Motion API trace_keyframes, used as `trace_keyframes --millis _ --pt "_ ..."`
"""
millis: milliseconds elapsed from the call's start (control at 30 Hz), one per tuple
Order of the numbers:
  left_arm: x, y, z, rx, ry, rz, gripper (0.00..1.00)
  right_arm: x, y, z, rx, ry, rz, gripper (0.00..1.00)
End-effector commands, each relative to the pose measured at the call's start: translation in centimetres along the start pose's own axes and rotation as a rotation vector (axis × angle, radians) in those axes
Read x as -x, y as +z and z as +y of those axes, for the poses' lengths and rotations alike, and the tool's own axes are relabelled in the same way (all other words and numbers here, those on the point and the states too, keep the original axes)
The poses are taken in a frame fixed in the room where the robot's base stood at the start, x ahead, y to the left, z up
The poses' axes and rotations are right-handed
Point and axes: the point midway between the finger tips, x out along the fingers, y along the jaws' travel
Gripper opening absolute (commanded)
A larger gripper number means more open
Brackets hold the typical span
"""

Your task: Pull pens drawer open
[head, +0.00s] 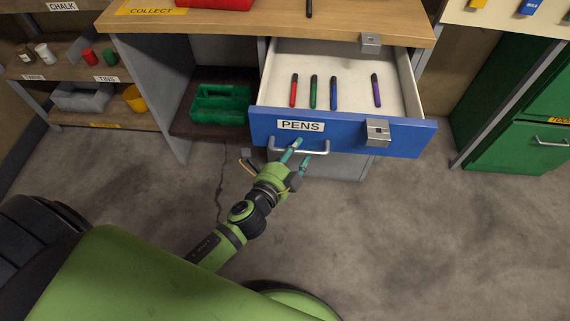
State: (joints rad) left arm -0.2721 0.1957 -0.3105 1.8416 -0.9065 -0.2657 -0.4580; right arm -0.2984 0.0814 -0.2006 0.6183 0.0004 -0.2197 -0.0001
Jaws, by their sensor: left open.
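The pens drawer (345,126) has a blue front with a PENS label, and it is pulled out from under the wooden bench top (225,30). Inside lie a red pen (293,91), a green pen (313,93), a blue pen (334,94) and a purple pen (377,91). A metal bar handle (318,151) is on the drawer front below the label. My left gripper (299,154) is open, with its fingertips at the handle. I cannot tell whether they touch it. My right gripper is not in view.
A green tool caddy (220,105) sits in the open cabinet left of the drawer. A metal hasp (377,132) sticks out from the drawer front's right side. A green cabinet (510,147) stands at the right. The floor (430,240) in front is clear.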

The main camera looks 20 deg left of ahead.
Motion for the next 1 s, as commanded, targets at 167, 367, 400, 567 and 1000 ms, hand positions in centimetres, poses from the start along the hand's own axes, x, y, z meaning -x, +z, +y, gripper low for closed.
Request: trace_keyframes --millis 167,367,400,567,1000 --pt "3.3 0.0 0.1 0.003 0.004 -0.001 0.46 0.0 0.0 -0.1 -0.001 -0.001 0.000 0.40" --pt "7.3 0.0 0.1 0.003 0.003 -0.001 0.46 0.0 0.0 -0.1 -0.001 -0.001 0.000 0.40" --pt "8.0 0.0 0.1 0.003 0.003 -0.001 0.46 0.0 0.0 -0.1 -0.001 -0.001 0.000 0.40" --pt "10.1 0.0 0.0 0.003 0.000 -0.001 0.46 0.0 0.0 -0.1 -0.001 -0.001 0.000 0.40" --pt "11.2 0.0 -0.1 0.000 -0.002 0.001 0.46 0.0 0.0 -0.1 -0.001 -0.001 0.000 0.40"
